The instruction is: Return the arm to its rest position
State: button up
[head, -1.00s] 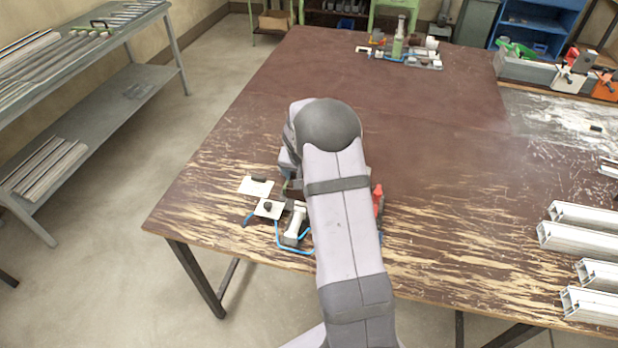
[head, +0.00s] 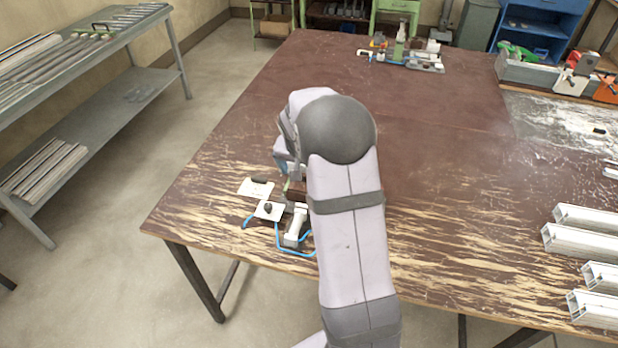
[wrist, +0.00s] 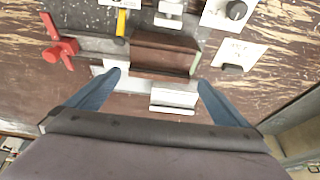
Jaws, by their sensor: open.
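My gripper (wrist: 158,90) is open in the wrist view, its two blue fingers spread wide with nothing held between them. Past the fingertips lies a clamp fixture with a brown block (wrist: 165,55) and a white metal piece (wrist: 174,98). I cannot tell whether the fingers are clear of the fixture in height. In the head view my arm hides most of the gripper and part of the fixture, whose white cylinder (head: 295,225) and blue tubing (head: 280,248) show at its left.
The worn brown bench (head: 430,150) is largely clear behind and right of the arm. White profiles (head: 585,240) lie at its right edge. A second fixture (head: 405,55) stands at the far edge. A red clamp handle (wrist: 62,50) and white cards (wrist: 238,55) lie beside the near fixture.

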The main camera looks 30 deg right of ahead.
jog(key=shift+s+a+r, duration=0.2)
jog(key=shift+a+r, duration=0.05)
jog(key=shift+r, duration=0.4)
jog(key=shift+s+a, duration=0.15)
jog(key=shift+a, duration=0.05)
jog(key=s+a+f+n+g+y, duration=0.15)
jog(key=s+a+n, duration=0.35)
jog(key=s+a, duration=0.6)
jog(key=s+a+n+g+y, duration=0.2)
jog(key=s+a+n, duration=0.2)
jog(key=s+a, duration=0.75)
jog(key=s+d+f+b, duration=0.2)
jog(key=f+b, duration=1.7)
jog(key=b, duration=0.1)
jog(key=s+d+f+b, duration=0.1)
jog(key=f+b, duration=1.9)
jog(key=shift+s+d+f, duration=0.15)
jog(key=shift+s+d, duration=0.2)
jog(key=shift+s, duration=0.05)
